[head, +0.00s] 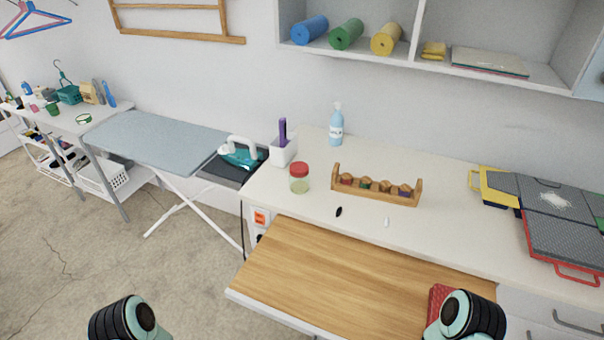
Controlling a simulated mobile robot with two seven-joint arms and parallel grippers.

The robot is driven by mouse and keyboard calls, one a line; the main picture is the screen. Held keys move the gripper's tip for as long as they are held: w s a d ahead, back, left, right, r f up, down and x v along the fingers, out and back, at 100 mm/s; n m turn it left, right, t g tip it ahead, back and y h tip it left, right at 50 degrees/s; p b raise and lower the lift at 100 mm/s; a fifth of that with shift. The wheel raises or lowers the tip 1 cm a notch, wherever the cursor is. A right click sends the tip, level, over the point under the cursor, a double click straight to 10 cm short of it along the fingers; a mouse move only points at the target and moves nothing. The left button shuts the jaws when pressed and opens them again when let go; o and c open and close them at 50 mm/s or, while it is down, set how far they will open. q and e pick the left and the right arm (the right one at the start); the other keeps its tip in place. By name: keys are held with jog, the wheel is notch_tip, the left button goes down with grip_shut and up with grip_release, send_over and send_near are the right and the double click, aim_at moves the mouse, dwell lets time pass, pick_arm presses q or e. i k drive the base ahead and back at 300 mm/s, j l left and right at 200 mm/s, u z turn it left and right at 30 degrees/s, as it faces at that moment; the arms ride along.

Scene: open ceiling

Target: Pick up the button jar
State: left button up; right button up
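A clear jar (299,180) with a red lid stands upright on the white counter (280,205), near its left end. Its contents look pale and are too small to make out. Part of my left arm shows at the bottom left and part of my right arm at the bottom right. Neither gripper is in view. The jar stands apart from both visible arm parts.
A wooden rack (376,190) stands right of the jar, a white holder (283,151) behind it. A dark small item (338,211) and a white one (387,222) lie in front. A wooden pull-out board (330,275) juts out below. An ironing board (150,140) stands left.

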aim_at(299, 186)
jog(key=i+j+z, duration=0.15)
jog(key=j, duration=0.2)
jog(key=i+j+z, duration=0.15)
jog(key=j, duration=0.2)
jog(key=j+z, duration=0.15)
jog(key=j, duration=0.2)
jog(key=i+j+z, duration=0.1)
jog(key=j, duration=0.4)
jog(key=i+j+z, duration=0.15)
jog(key=j, duration=0.35)
jog(key=i+j+z, duration=0.1)
jog(key=j, duration=0.4)
jog(key=j+z, duration=0.1)
jog(key=j, duration=0.4)
jog(key=i, duration=0.05)
